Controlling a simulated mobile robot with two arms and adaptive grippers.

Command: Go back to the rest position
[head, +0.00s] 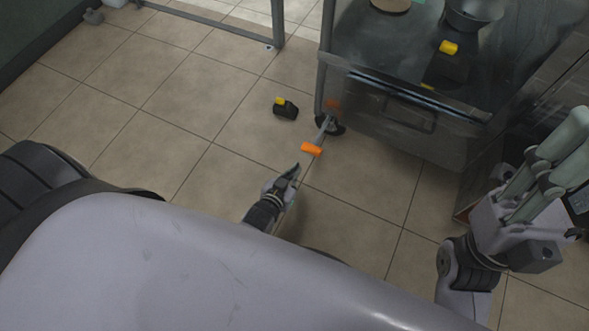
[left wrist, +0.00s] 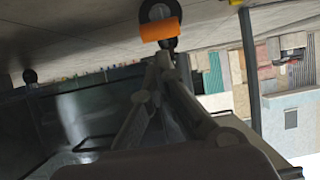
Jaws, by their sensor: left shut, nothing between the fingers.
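My left gripper (head: 294,171) is low in the middle of the head view, just beyond the front edge of my own body. Its fingers are together and hold nothing. In the left wrist view the closed fingers (left wrist: 164,60) point toward an orange caster pedal (left wrist: 160,29), which appears beyond the tips. Most of the left arm is hidden behind my body. My right arm's end (head: 515,225) stands at the right edge of the head view, with long grey-green bars pointing up; whether its fingers are open is unclear.
A metal cart (head: 400,120) stands ahead on the right, with an orange-pedalled caster (head: 311,149) near my left gripper. A black and yellow object (head: 286,108) lies on the tiled floor (head: 190,100). Floor to the left is clear. A metal frame (head: 278,25) stands at the back.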

